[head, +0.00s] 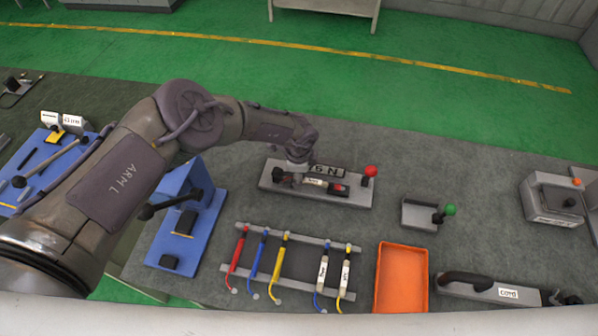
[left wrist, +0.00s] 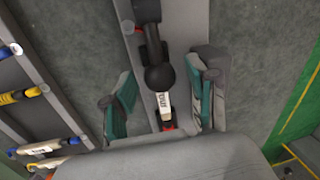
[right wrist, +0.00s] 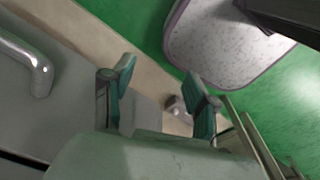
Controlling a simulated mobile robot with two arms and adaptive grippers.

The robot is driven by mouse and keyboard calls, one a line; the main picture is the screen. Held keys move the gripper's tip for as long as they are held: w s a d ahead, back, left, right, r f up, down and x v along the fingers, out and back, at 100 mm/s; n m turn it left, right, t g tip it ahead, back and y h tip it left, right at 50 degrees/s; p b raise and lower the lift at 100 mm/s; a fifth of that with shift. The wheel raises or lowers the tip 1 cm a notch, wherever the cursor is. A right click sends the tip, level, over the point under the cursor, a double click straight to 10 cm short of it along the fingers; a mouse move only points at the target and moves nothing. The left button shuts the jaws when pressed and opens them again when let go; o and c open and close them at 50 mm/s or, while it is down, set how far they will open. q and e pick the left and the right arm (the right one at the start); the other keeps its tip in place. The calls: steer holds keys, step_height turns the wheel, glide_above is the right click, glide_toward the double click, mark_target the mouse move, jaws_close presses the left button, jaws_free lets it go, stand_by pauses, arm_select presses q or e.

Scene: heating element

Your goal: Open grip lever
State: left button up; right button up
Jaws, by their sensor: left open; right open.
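A grey fixture (head: 315,198) lies on the workbench in the head view, with a red ball knob (head: 370,171) at its right end. My left gripper (head: 297,172) is over this fixture's left part and hides some of it. In the left wrist view a black ball knob (left wrist: 159,78) and a white-labelled part (left wrist: 163,103) show between the open fingers of my left gripper (left wrist: 164,85). I cannot tell whether the fingers touch them. My right gripper (right wrist: 158,72) is open and empty in the right wrist view, away from the fixture.
A rack of several coloured cylinders (head: 325,239), an orange tray (head: 381,296) and a small grey holder with a green knob (head: 450,210) stand nearby. A blue fixture (head: 208,214) is to the left. The bench behind the grey fixture is clear.

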arm_select(q)
jaws_close()
arm_select(e)
steer(key=shift+a, duration=0.1)
arm_select(q)
steer(key=shift+r, duration=0.15)
arm_select(e)
steer(key=shift+r, duration=0.15)
arm_select(q)
steer(key=shift+a+r+h+p, duration=0.25)
steer(key=shift+r+h+p, duration=0.2)
steer(key=shift+h+p, duration=0.2)
steer(key=shift+w+a+r+g+h+p, duration=0.1)
steer(key=shift+a+r+g+h+p, duration=0.2)
steer(key=shift+h, duration=0.45)
steer(key=shift+a+r+h, duration=0.2)
steer(key=shift+h, duration=0.4)
steer(key=shift+w+a+r+n+g+h+b, duration=0.1)
steer(key=shift+a+r+g+h+b, duration=0.15)
steer(key=shift+h, duration=0.2)
steer(key=shift+a+r+n+h+b, duration=0.1)
steer(key=shift+r+h+b, duration=0.1)
steer(key=shift+h+b, duration=0.25)
steer(key=shift+w+a+r+n+g+h+b, duration=0.1)
steer(key=shift+a+r+g+h+b, duration=0.1)
steer(key=shift+h, duration=0.3)
arm_select(e)
steer(key=shift+c, duration=0.2)
